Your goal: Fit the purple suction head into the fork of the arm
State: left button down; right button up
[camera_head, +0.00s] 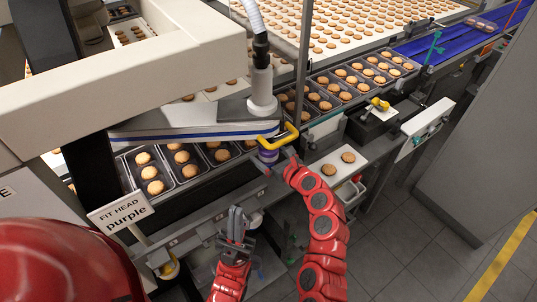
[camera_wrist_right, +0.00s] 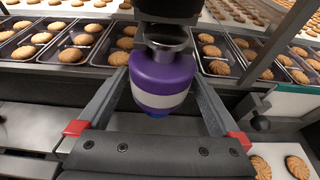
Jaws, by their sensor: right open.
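The purple suction head (camera_head: 268,156), with a white band, is upright below the end of the machine's white arm (camera_head: 200,126), by a yellow lever (camera_head: 284,137). In the right wrist view the head (camera_wrist_right: 162,78) has a metal collar directly under a dark fitting (camera_wrist_right: 165,12); I cannot tell whether it is seated in the fork. My right gripper (camera_wrist_right: 160,120) is open, its fingers on either side of the head with gaps visible. My left gripper (camera_head: 237,222) is lower, apart from the head, pointing up; its jaw opening is unclear.
A sign (camera_head: 121,212) reads "FIT HEAD purple". Biscuit trays (camera_head: 190,167) line the conveyor behind the head. A white board (camera_head: 343,163) with two biscuits is right of my right arm. A yellow-handled part (camera_head: 378,105) is on a stand further right. Grey floor is open at lower right.

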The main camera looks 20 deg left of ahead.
grip_shut()
dwell(0.3)
